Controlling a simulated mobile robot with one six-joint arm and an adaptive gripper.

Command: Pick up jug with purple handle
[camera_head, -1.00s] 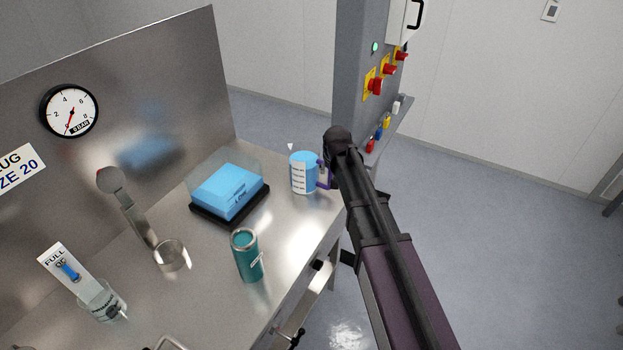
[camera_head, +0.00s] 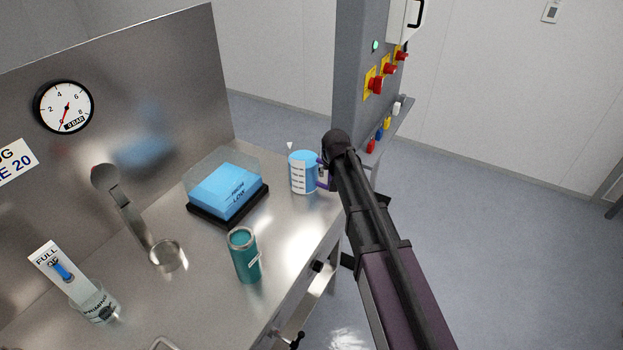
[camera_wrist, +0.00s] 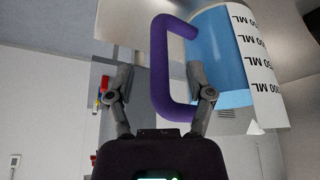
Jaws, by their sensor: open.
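The jug (camera_head: 302,172) is light blue with a white volume scale. It stands upright near the far right end of the steel bench, its purple handle (camera_head: 323,181) facing right, partly hidden by my arm. In the wrist view the jug (camera_wrist: 222,60) is at the upper right and the purple handle (camera_wrist: 160,68) is close and large. My gripper (camera_wrist: 158,75) is open, its two fingers on either side of the handle in the picture. I cannot tell how deep the handle lies between them.
A blue block on a black tray (camera_head: 204,219) with a clear cover is left of the jug. A teal tumbler (camera_head: 245,256) stands in front. A grey control column (camera_head: 352,80) with red switches rises behind my arm. The floor at right is clear.

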